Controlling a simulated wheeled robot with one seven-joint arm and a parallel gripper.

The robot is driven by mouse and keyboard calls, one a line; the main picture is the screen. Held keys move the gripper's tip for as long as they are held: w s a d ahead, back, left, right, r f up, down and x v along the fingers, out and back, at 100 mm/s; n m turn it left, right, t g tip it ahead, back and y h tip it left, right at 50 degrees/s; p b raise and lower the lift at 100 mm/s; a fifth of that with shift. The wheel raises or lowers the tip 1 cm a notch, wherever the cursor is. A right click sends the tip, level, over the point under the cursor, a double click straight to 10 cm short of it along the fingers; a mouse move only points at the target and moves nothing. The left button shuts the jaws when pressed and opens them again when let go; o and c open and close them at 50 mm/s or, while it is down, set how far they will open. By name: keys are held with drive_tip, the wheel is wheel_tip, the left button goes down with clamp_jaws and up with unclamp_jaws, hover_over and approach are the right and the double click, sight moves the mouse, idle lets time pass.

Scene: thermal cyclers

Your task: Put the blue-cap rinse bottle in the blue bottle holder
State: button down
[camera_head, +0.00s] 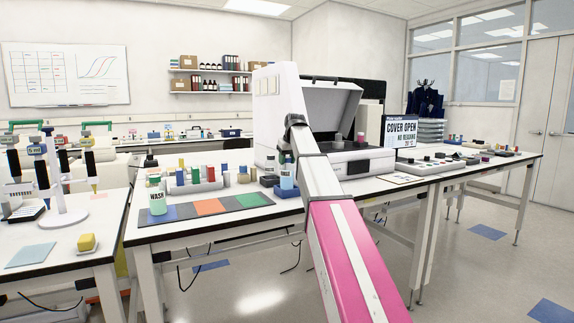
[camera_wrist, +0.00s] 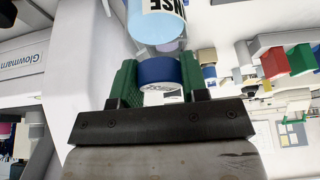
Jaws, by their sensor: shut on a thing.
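The blue-cap rinse bottle (camera_wrist: 172,28) shows in the wrist view, with pale blue liquid and part of a black-lettered label. Its blue cap (camera_wrist: 160,72) sits between the green finger pads of my gripper (camera_wrist: 158,80), which is shut on it. In the head view a pale blue bottle (camera_head: 287,176) stands upright beside my arm, over the bench. A dark blue holder (camera_head: 287,192) shows at its foot. I cannot tell whether the bottle is seated in it or just above it. My gripper is mostly hidden behind my arm in the head view.
A rack of coloured caps (camera_head: 195,183) is behind the mat. A dark box (camera_head: 269,181) is close left of the bottle. The open-lidded cycler (camera_head: 353,161) stands close right.

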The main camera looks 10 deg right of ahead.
drive_tip(key=shift+f, duration=0.85)
drive_tip(key=c, duration=0.6)
unclamp_jaws()
drive_tip(key=shift+f, duration=0.1)
drive_tip(key=shift+c, duration=0.2)
drive_tip(key=v, duration=1.2)
